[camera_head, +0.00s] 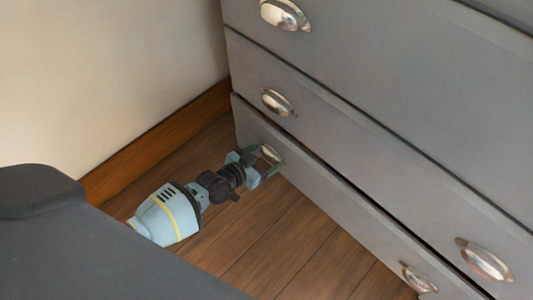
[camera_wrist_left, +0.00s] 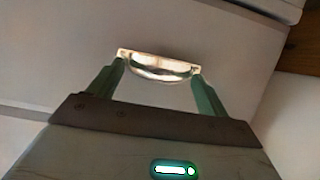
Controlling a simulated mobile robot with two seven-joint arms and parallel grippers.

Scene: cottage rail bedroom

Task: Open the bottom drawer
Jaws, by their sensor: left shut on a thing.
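A grey dresser shows in the head view, with its bottom drawer (camera_head: 335,212) lowest, near the floor. That drawer has a metal cup handle (camera_head: 271,153) at its left and another handle (camera_head: 418,278) at its right. My left gripper (camera_head: 263,163) reaches in from the left, low over the floor, and is shut on the left handle. In the left wrist view the green fingers of my gripper (camera_wrist_left: 157,82) stand at the two ends of the handle (camera_wrist_left: 158,65). A thin dark gap shows above the bottom drawer. My right gripper is not in view.
Drawers with cup handles (camera_head: 278,102) are above the bottom one. A pale wall (camera_head: 110,80) with a wooden baseboard (camera_head: 155,142) stands close on the left. The wooden floor (camera_head: 270,245) in front of the dresser is clear.

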